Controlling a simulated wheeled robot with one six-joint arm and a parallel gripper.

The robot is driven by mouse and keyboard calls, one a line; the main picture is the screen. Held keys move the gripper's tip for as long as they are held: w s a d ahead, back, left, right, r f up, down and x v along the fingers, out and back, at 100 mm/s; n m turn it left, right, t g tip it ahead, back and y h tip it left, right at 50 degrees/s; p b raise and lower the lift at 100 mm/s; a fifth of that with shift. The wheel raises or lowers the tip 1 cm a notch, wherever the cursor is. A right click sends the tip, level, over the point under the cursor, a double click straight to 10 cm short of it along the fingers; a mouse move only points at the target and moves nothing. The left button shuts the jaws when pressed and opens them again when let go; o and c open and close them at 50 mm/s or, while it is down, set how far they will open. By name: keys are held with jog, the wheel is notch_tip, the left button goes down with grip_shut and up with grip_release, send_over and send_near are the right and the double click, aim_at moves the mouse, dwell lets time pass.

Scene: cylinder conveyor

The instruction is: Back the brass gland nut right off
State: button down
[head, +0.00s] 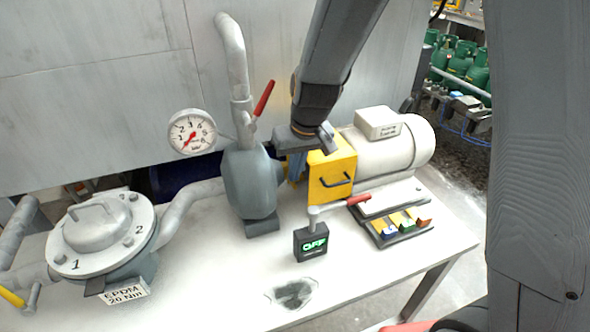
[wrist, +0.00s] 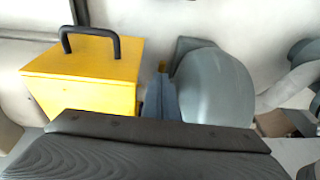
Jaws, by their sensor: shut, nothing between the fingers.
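A small brass-coloured part, apparently the gland nut (wrist: 163,66), shows between the pump and the yellow guard in the wrist view. Most of it is hidden. The grey-blue pump (head: 248,182) stands to its left in the head view and to its right in the wrist view (wrist: 215,88). My gripper (head: 297,168) reaches down into the gap between pump and guard. Its blue fingers (wrist: 161,98) are together with nothing between them, close to the brass part. I cannot tell whether they touch it.
The yellow guard (head: 331,176) with its black handle and the motor (head: 385,145) flank the gap. A red-handled lever (head: 263,98) rises above the pump. A black display (head: 311,244) reading OFF and a tray (head: 402,234) of coloured blocks sit in front. The front bench is mostly clear.

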jog(key=shift+s+d+f+b, duration=0.1)
jog(key=shift+s+f+b, duration=0.2)
jog(key=shift+f, duration=0.2)
jog(key=shift+s+d+f+b, duration=0.1)
jog(key=shift+s+f+b, duration=0.1)
jog(key=shift+f+b, duration=0.25)
jog(key=shift+r, duration=0.1)
